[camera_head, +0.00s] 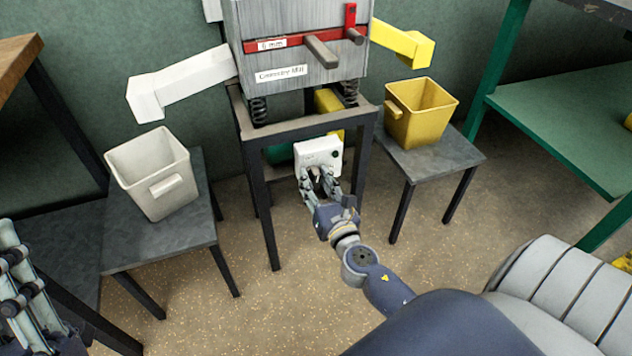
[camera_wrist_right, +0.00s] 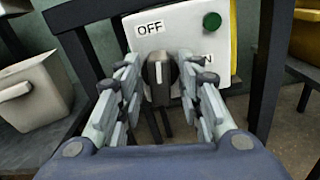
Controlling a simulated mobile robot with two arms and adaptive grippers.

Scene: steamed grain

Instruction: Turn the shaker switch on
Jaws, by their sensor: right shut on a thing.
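The shaker's white switch box (camera_head: 318,152) is fixed under the front of the shaker's frame. The wrist view shows the box (camera_wrist_right: 190,32) with an OFF label at upper left, a partly hidden ON label at lower right, and a green round button or lamp (camera_wrist_right: 212,20). Its dark knob (camera_wrist_right: 158,76) has a pale line standing about upright. My right gripper (camera_head: 318,178) is at the box, its fingers shut on the knob from both sides. My left gripper (camera_head: 14,275) is at the left edge, cut off, away from the switch.
The grey shaker (camera_head: 295,50) stands on a dark frame (camera_head: 250,150), with a white chute at left and a yellow chute at right. A white bin (camera_head: 150,170) and a yellow bin (camera_head: 420,112) stand on side tables. A green shelf (camera_head: 570,125) is at right.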

